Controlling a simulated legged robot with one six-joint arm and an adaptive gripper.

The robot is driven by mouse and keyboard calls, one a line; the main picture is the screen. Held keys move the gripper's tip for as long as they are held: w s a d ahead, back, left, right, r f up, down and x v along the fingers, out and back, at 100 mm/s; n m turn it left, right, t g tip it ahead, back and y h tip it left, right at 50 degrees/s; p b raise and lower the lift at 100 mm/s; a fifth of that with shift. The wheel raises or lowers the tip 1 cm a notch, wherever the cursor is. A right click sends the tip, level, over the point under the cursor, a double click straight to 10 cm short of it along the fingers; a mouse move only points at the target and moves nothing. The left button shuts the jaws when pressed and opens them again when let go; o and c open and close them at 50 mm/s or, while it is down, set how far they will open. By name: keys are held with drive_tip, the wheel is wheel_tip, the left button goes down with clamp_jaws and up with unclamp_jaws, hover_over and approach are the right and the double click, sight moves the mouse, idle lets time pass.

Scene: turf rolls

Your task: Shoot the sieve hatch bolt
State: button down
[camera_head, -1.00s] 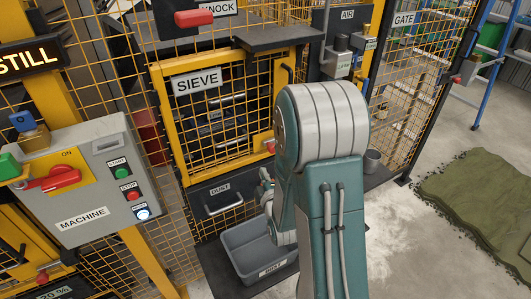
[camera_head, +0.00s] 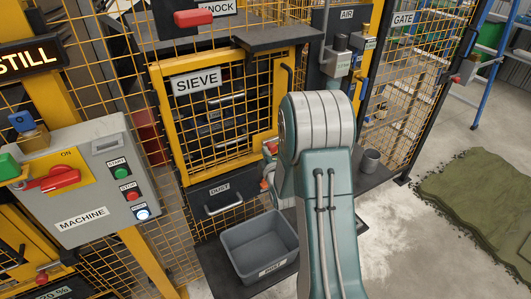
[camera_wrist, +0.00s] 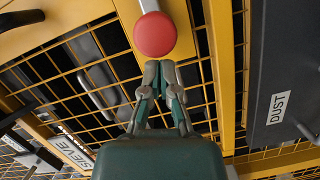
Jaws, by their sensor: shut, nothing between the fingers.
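The sieve hatch (camera_head: 172,123) is a yellow-framed mesh door labelled SIEVE; it looks closed in the head view. Its bolt has a round red knob (camera_wrist: 155,35), large in the wrist view, on a yellow plate at the hatch frame. In the head view the red knob (camera_head: 271,146) shows at the hatch's right edge, partly hidden by my arm. My gripper (camera_wrist: 161,66) is shut and empty, its fingertips right beside the knob in the wrist view. I cannot tell whether they touch it. How far the bolt is through is not clear.
A dark DUST drawer (camera_head: 205,192) with a bar handle sits below the hatch. A grey bin (camera_head: 231,259) stands on the dark shelf beneath. A grey cup (camera_head: 370,160) stands to the right. The MACHINE panel (camera_head: 75,185) is at left. A dark ledge (camera_head: 278,38) juts above the hatch.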

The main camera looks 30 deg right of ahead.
sight(275, 140)
drive_tip(key=d, duration=0.5)
drive_tip(key=shift+d, duration=0.1)
drive_tip(key=shift+w, duration=0.15)
idle(0.4)
